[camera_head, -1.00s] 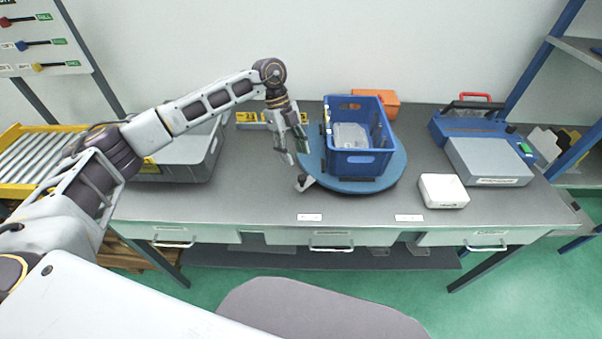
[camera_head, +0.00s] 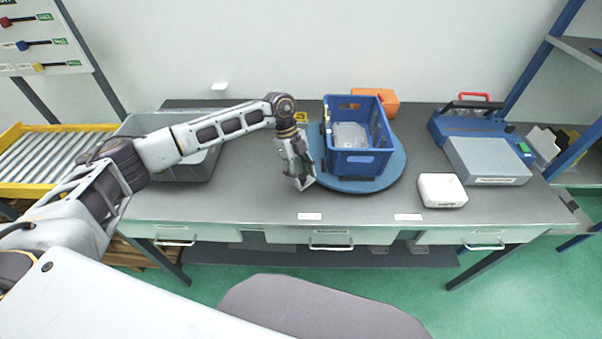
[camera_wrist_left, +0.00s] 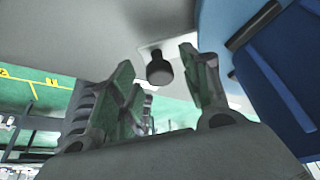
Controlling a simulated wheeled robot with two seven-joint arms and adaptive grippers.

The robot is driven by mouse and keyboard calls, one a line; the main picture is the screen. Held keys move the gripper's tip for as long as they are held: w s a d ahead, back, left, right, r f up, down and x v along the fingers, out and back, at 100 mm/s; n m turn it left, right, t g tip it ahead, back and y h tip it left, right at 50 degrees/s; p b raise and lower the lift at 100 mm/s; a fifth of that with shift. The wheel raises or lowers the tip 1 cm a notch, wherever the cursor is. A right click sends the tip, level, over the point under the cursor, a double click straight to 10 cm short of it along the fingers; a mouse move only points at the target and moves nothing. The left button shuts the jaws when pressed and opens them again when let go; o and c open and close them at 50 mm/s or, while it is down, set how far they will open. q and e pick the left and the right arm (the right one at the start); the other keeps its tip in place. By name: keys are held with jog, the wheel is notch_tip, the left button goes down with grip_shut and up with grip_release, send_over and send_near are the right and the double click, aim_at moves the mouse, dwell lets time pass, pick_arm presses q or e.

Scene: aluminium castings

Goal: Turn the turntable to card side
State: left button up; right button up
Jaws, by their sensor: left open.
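The turntable (camera_head: 394,176) is a round blue disc on the grey bench, carrying a blue crate (camera_head: 362,162). Something pale and clear lies in the crate. The turntable's handle, a pale bracket with a dark knob (camera_wrist_left: 160,68), shows in the left wrist view. In the head view my gripper hides it. My left gripper (camera_head: 301,184) points down at the turntable's left front edge. In the left wrist view its fingers (camera_wrist_left: 165,80) are apart, with the knob appearing between them; I cannot tell whether they touch it. My right gripper is out of view.
A grey bin (camera_head: 180,168) stands left of the turntable, behind my arm. A white box (camera_head: 442,190) and a blue-grey device (camera_head: 488,160) stand to the right. An orange box (camera_head: 388,101) is behind the crate. The bench front is clear.

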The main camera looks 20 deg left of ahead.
pick_arm(q)
grip_shut()
jog(key=shift+d, duration=0.2)
dwell(0.3)
